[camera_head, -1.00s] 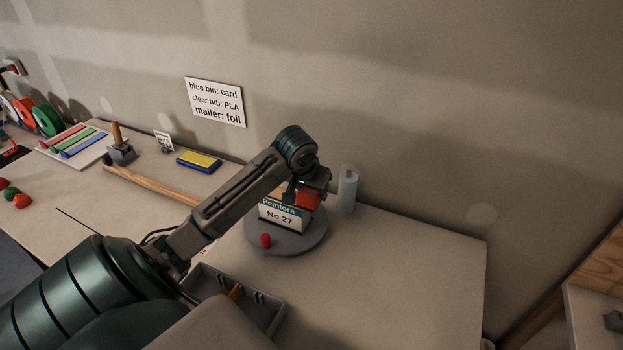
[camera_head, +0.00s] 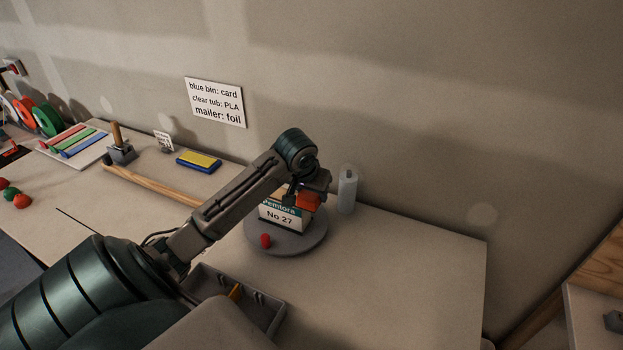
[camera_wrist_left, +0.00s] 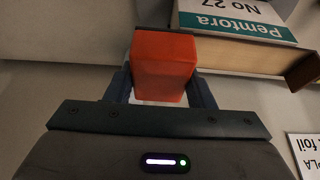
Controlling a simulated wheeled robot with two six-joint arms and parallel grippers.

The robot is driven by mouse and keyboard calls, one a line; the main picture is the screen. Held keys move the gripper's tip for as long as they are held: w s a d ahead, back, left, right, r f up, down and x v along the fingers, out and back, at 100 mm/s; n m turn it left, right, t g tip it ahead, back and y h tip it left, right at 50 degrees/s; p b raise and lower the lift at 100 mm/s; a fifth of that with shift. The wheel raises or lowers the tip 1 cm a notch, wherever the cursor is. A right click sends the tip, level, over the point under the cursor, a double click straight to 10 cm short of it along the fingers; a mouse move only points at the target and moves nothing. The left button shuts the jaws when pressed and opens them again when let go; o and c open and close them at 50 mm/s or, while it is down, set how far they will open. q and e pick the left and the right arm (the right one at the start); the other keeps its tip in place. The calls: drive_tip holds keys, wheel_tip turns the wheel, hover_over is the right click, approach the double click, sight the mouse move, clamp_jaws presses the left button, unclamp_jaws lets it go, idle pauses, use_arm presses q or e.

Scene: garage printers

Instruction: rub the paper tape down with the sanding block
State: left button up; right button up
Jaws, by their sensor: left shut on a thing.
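An orange-red block, which I take as the sanding block (camera_head: 308,201), is held in my left gripper (camera_head: 301,193). In the left wrist view the same block (camera_wrist_left: 164,66) sits between the two fingers (camera_wrist_left: 162,88), which are shut on it. A box labelled "Pemtora No 27" (camera_head: 279,217) stands on a round grey turntable (camera_head: 290,240). The block is at the box's upper right and overlaps it in the head view. In the left wrist view the box (camera_wrist_left: 237,22) is right beside the block; whether they touch I cannot tell. I cannot make out the paper tape. My right gripper is not in view.
A red peg-like piece (camera_head: 265,241) is at the turntable's front. A pale cylinder (camera_head: 347,190) stands behind to the right. A grey tray (camera_head: 268,313) lies in front, partly behind my arm. A blue-yellow pad (camera_head: 199,161) lies at the back. The bench's right side is clear.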

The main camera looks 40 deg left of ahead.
use_arm(q)
drive_tip(key=shift+f, duration=0.5)
